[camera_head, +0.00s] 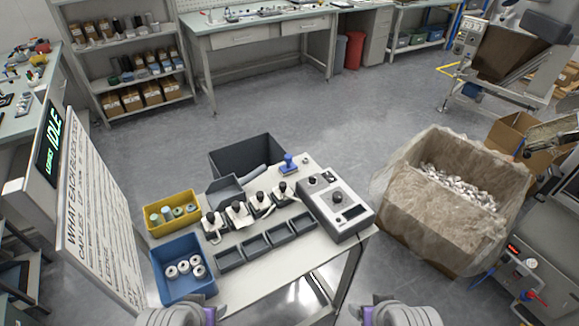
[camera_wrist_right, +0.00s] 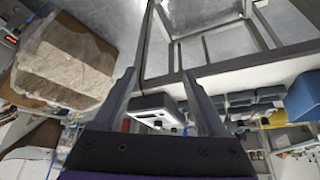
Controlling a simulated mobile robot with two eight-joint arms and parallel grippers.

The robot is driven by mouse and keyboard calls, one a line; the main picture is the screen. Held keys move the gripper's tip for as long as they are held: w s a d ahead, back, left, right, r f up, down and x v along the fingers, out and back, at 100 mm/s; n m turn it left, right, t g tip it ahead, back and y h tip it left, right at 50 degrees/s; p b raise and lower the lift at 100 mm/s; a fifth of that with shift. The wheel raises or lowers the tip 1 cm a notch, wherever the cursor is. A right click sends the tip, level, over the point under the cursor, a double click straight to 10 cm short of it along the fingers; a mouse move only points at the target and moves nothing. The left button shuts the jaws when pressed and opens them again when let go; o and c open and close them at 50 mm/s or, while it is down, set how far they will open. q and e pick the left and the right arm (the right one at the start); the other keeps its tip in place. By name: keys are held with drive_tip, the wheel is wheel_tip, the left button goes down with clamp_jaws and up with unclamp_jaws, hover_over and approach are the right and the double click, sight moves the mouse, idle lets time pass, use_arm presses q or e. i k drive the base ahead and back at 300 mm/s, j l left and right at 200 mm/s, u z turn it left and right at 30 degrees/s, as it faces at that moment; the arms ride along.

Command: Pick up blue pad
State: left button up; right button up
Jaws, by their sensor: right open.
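The blue pad (camera_head: 289,163) shows in the head view as a small blue piece at the far edge of the light worktable (camera_head: 262,285), near its far right corner. It stands left of and beyond the grey control box (camera_head: 338,205). My right gripper (camera_wrist_right: 160,88) is open and empty in the right wrist view, with the worktable's edge and control box beyond its fingers. I cannot make out the pad for sure there. In the head view only my wrists show at the bottom edge; the left fingers are out of frame.
A row of small black-and-white fixtures (camera_head: 238,211) and grey trays (camera_head: 256,245) fill the table's middle. A yellow bin (camera_head: 172,227) and blue bin (camera_head: 180,288) stand at its left. A dark crate (camera_head: 240,152) lies behind. A large lined box (camera_head: 440,245) stands right.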

sight(290, 168)
drive_tip(key=j+z, duration=0.1)
drive_tip(key=z, duration=0.3)
drive_tip(key=k+z, duration=0.1)
drive_tip(key=z, duration=0.3)
drive_tip(key=j+z, duration=0.1)
drive_tip(key=z, duration=0.3)
drive_tip(key=k+z, duration=0.1)
drive_tip(key=z, duration=0.3)
drive_tip(key=i+z, duration=0.15)
drive_tip(key=z, duration=1.05)
drive_tip(key=k+l+u, duration=0.1)
drive_tip(key=u, duration=0.2)
drive_tip(key=k+u, duration=0.15)
drive_tip(key=u, duration=0.2)
drive_tip(key=i+u, duration=0.1)
drive_tip(key=u, duration=0.8)
drive_tip(key=i+l+u, duration=0.1)
drive_tip(key=u, duration=0.75)
drive_tip(key=i+l+u, duration=0.2)
drive_tip(key=i+l+z, duration=0.15)
drive_tip(key=z, duration=0.3)
drive_tip(key=i+l+z, duration=0.15)
drive_tip(key=z, duration=0.3)
